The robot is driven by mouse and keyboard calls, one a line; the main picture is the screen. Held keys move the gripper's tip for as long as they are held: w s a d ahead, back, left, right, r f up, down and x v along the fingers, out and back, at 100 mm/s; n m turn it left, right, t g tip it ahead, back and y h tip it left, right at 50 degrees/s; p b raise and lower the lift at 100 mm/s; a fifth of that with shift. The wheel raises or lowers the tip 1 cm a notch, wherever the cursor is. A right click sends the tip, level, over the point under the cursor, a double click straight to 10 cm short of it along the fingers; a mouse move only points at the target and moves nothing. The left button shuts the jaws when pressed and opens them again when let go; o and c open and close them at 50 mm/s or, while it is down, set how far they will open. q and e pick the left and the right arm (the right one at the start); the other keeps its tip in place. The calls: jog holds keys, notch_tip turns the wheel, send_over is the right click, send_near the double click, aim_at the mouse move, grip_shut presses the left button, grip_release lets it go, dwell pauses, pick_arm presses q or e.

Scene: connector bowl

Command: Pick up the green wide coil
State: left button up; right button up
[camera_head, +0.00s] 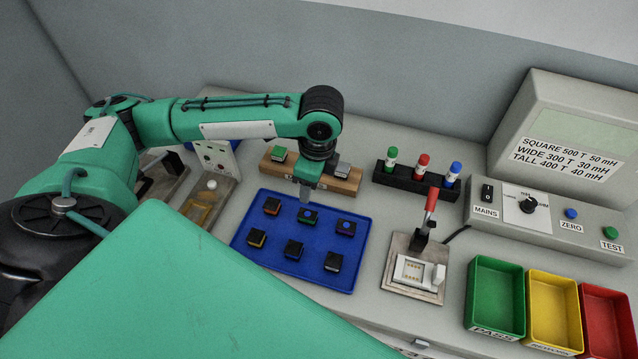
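A blue tray (254,264) holds several small dark square coils with coloured marks. The coil below my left gripper (308,216) shows blue and some green on top. I cannot tell surely which coil is the green wide one. A green-topped square piece (279,153) sits on a wooden block behind the tray. My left gripper (305,196) points down over the back middle of the tray, just above that coil. Its fingers are seen edge-on, so their opening is hidden, and contact is unclear. My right gripper is out of view.
The wooden block (321,182) also bears a grey piece (343,169). A black rack (408,184) holds green, red and blue-capped cylinders. A lever fixture (411,276) stands right of the tray. Green (481,314), yellow (541,337) and red (588,340) bins stand at lower right.

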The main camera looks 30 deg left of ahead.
pick_arm(q)
send_over(307, 214)
jog(key=f, duration=0.5)
jog(key=shift+s+d+f+p, duration=0.1)
jog(key=shift+s+f+p, duration=0.15)
jog(key=shift+s+p, duration=0.1)
jog(key=shift+w+f, duration=0.15)
jog(key=shift+f, duration=0.4)
jog(key=shift+w+f, duration=0.15)
jog(key=shift+f, duration=0.4)
jog(key=shift+f+p, duration=0.3)
jog(key=shift+f, duration=0.1)
notch_tip(307, 214, down, 4)
jog(key=shift+w+r+p, duration=0.1)
jog(key=shift+w+p, duration=0.05)
jog(key=shift+p, duration=0.4)
jog(key=shift+f, duration=0.45)
jog(key=c, duration=1.1)
jog(key=shift+o, duration=0.2)
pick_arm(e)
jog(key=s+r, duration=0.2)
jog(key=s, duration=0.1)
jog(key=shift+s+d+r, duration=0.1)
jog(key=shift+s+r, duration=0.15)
